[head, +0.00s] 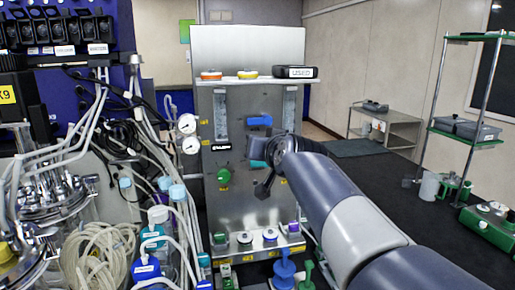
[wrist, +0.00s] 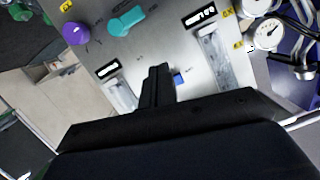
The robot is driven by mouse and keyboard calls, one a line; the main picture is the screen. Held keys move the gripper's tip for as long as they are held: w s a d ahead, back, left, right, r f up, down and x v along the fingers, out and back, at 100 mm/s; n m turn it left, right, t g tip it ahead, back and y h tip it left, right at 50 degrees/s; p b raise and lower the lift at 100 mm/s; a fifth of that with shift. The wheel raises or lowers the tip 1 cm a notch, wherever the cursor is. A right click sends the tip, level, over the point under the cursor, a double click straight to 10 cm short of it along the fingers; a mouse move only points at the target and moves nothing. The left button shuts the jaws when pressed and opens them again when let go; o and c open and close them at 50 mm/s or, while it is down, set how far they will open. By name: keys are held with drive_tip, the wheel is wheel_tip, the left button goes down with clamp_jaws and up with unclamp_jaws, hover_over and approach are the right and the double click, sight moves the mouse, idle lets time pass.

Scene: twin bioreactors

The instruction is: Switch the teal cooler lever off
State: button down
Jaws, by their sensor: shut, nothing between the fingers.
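The teal cooler lever (wrist: 127,20) is on the grey metal panel, near the top of the wrist view, lying slanted. In the head view the teal lever (head: 257,163) shows only in part, at the left of my wrist, which hides the rest. My gripper (wrist: 159,70) is shut and empty, its fingers together in front of the panel. In the wrist view the fingertips are apart from the teal lever, below and to its right in the picture. In the head view my dark gripper (head: 264,187) is in front of the panel. I cannot tell if it touches anything.
A blue lever (head: 259,121) is above on the panel and shows beside my fingers in the wrist view (wrist: 178,79). A purple knob (wrist: 75,33) and a green knob (head: 224,175) are also there.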

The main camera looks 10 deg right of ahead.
drive_tip(key=shift+v, duration=1.5)
drive_tip(key=shift+w+a, duration=0.1)
